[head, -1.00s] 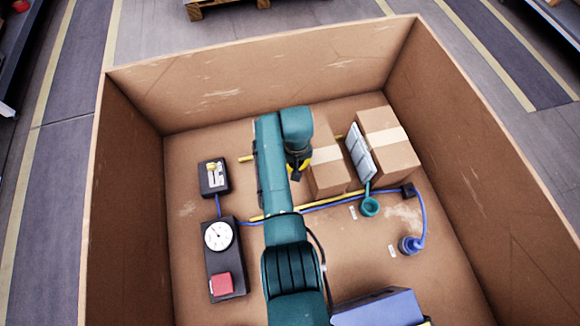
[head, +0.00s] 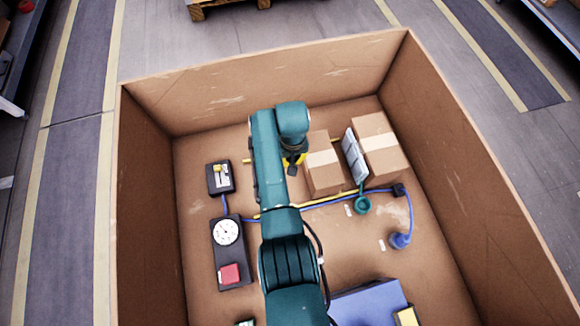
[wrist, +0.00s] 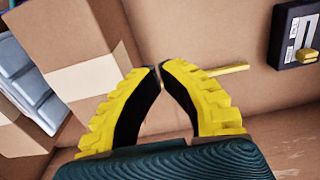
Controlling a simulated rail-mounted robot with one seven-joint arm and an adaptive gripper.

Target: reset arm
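My gripper (wrist: 161,70) shows in the wrist view as two yellow ridged fingers with black inner pads. The fingertips come together almost touching, and nothing shows between them. In the head view my gripper (head: 291,168) hangs at the end of the teal arm, left of the nearer cardboard box (head: 324,172), partly hidden by the arm. A thin yellow rod (wrist: 230,70) lies beyond the right finger in the wrist view. In the head view its end (head: 247,161) pokes out left of the arm.
A large open carton (head: 150,215) surrounds the work area. A switch box (head: 220,178) and a gauge panel with red button (head: 230,252) lie left.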

